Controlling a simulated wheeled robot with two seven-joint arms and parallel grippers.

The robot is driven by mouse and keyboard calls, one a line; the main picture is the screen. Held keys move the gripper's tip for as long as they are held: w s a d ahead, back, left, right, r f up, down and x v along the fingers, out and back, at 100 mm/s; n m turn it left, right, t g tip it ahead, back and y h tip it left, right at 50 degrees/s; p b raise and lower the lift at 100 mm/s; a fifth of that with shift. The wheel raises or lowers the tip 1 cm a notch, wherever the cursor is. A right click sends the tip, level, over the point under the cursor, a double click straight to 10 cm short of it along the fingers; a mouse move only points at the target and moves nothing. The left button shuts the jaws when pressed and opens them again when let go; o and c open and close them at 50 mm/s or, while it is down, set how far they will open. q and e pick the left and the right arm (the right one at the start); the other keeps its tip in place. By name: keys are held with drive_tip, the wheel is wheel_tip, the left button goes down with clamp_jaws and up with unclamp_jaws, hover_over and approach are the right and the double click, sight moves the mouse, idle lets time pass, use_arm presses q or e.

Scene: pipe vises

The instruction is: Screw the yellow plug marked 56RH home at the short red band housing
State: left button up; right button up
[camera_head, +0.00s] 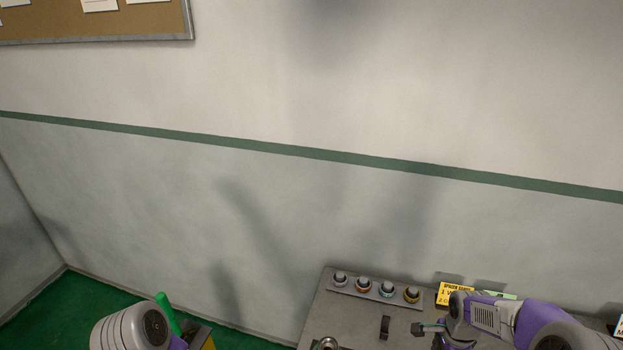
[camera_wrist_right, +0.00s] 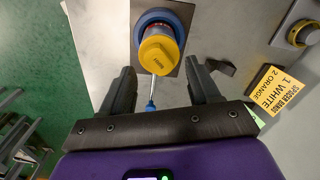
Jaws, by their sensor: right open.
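In the right wrist view a yellow plug (camera_wrist_right: 158,55) with small dark lettering, too small to read surely, sits at the mouth of an upright housing with a red band (camera_wrist_right: 179,33) and a blue ring (camera_wrist_right: 144,20) around it. How deep the plug sits I cannot tell. My right gripper (camera_wrist_right: 160,72) is open, its two dark fingers apart on either side below the plug, not visibly touching it. In the head view my right gripper (camera_head: 428,329) is over the bench at the lower right. My left arm shows at the lower left, its gripper out of view.
A grey bench (camera_head: 345,305) holds a rack of several capped pieces (camera_head: 375,289) at its back. A yellow sign (camera_wrist_right: 271,91) about spacer bands reads white, then orange. A dark bracket (camera_head: 385,327) stands on the bench. A blue-tipped rod (camera_wrist_right: 150,104) lies between my right fingers' bases.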

drive_tip(key=n, duration=0.5)
drive_tip(key=shift+n, duration=0.4)
drive_tip(key=n, duration=0.5)
drive_tip(key=n+p, duration=0.1)
drive_tip(key=n, duration=0.4)
drive_tip(key=shift+a+n, duration=0.1)
drive_tip(key=shift+n, duration=0.2)
drive_tip(key=n+p, duration=0.1)
drive_tip(key=n, duration=0.5)
drive_tip(key=shift+p, duration=0.3)
drive_tip(key=shift+f, duration=0.15)
drive_tip(key=shift+f+b, duration=0.7)
drive_tip(key=shift+r, duration=0.1)
